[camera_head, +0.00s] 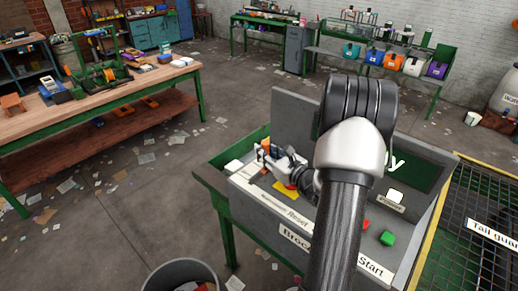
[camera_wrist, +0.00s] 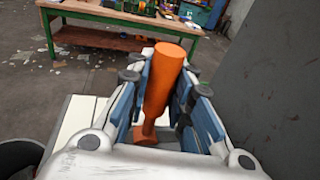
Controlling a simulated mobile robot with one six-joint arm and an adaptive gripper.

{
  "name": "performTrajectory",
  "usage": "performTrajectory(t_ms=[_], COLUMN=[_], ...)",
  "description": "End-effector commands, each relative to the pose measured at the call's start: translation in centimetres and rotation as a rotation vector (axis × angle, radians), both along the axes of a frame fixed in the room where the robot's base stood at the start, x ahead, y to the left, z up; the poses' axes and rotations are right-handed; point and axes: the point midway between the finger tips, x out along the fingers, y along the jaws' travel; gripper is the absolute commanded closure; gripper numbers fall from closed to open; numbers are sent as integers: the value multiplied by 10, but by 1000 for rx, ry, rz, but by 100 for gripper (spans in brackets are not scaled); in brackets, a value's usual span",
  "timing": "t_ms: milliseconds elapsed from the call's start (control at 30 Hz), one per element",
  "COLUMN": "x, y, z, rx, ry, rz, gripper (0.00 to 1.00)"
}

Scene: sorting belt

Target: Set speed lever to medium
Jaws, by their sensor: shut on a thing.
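The speed lever (camera_wrist: 165,78) has an orange handle that stands up between my fingers in the wrist view. My gripper (camera_wrist: 163,98) is shut on it, with one blue-grey finger on each side. In the head view my gripper (camera_head: 272,158) is at the left part of the grey control panel (camera_head: 262,207), where only a small orange bit of the lever (camera_head: 265,145) shows. The lever's slot and position marks are mostly hidden by my gripper, so its setting cannot be read.
A red button (camera_head: 366,224), a green button (camera_head: 387,238) and a white button (camera_head: 394,196) are to the right. A bin (camera_head: 180,273) is at the front left.

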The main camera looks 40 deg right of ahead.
Motion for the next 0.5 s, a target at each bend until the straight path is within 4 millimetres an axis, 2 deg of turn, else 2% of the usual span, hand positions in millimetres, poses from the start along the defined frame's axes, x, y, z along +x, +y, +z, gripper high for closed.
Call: performTrajectory(t_ms=[333,367,500], x=[-1,-2,-1], y=[-2,-2,-2], z=[-2,-2,-1], rx=[25,25,24], ry=[4,4,3], rz=[-3,-3,-1], gripper=[100,80,71])
